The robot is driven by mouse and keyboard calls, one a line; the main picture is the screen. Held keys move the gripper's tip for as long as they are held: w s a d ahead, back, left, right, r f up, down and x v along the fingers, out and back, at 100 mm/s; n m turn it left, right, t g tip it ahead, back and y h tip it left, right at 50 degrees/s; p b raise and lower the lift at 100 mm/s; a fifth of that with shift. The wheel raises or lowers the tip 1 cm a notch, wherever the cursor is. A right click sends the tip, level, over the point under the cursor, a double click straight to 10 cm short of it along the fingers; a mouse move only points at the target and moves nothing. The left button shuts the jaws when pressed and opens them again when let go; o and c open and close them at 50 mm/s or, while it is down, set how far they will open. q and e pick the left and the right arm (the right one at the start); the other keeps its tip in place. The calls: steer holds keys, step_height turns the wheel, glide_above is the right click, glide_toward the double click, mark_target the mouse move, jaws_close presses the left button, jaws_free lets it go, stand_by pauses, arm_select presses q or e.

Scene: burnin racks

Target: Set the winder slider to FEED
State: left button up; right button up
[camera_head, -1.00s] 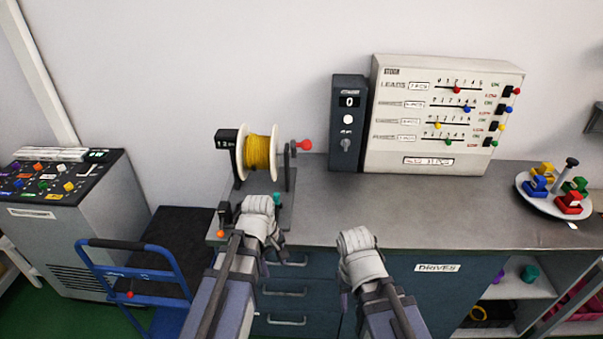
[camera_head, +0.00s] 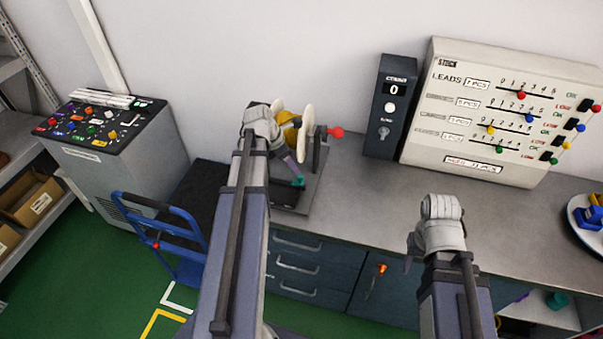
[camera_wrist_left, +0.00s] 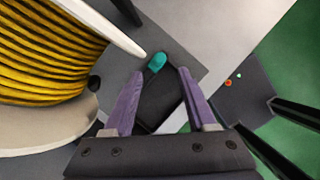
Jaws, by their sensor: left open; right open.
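The winder stands on the grey bench, with a spool of yellow wire (camera_head: 289,134) between white flanges and a red crank knob (camera_head: 336,132). A teal knob (camera_head: 299,181) sits low on the winder's base; I take it for the slider, and no FEED mark is readable. My left gripper (camera_head: 287,165) is over the winder and hides part of the spool. In the left wrist view the purple fingers (camera_wrist_left: 160,95) are spread, with the teal knob (camera_wrist_left: 157,62) just beyond and between their tips, apparently untouched. My right gripper (camera_head: 413,243) is empty in front of the bench.
A dark counter box (camera_head: 392,106) reading 0 and a white stock board (camera_head: 480,112) with coloured sliders stand at the back of the bench. A blue trolley (camera_head: 157,215) and a grey console (camera_head: 118,150) are at left. The bench middle (camera_head: 375,190) is clear.

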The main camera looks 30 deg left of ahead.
mark_target(300, 177)
arm_select(q)
steer(key=b+x, duration=0.6)
steer(key=x, duration=0.1)
steer(key=shift+f+b, duration=0.25)
steer(key=shift+b, duration=0.05)
jaws_close()
stand_by(1.2)
